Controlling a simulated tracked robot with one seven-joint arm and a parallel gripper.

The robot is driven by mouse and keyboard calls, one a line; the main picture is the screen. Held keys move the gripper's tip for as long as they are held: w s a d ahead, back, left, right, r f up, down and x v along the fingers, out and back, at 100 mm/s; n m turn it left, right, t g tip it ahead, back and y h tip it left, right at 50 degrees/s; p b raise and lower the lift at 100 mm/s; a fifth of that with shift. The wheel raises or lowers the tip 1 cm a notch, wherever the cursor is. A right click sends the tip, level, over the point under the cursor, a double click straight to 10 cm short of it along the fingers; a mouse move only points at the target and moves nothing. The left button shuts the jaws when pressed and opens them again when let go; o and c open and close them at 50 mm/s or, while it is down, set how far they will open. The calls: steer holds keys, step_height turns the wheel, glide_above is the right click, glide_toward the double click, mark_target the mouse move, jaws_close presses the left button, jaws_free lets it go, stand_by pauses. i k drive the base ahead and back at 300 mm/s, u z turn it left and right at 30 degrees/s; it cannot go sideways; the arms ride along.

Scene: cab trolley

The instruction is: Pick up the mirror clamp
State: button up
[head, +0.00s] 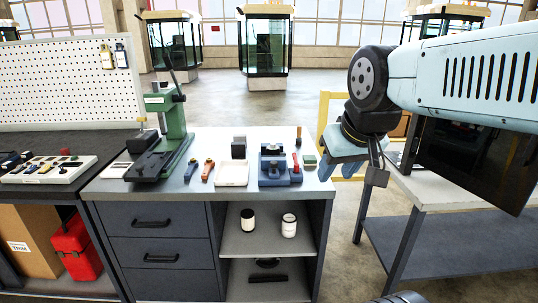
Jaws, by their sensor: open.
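I cannot tell for sure which small part is the mirror clamp. Candidates on the grey bench (140,192) are a small dark-blue part (191,171), an orange part (207,171) and a small dark block (238,147) behind a white tray (232,174). A dark-blue fixture (279,172) with a red-handled piece (296,163) stands right of the tray. My gripper (358,163) appears below the black wrist joint, right of the bench's right edge, apart from all these parts. It is open and seems empty; its fingertips are hard to make out.
A green press (173,125) stands at the bench's left. A small green block (310,160) lies near its right edge. Two jars (289,225) stand on the shelf below. A second table (425,197) with a dark panel (460,165) is at right. Open floor separates the tables.

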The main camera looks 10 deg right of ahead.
mark_target(270, 150)
steer(key=z, duration=0.05)
steer(key=i, duration=1)
steer(key=u, duration=0.05)
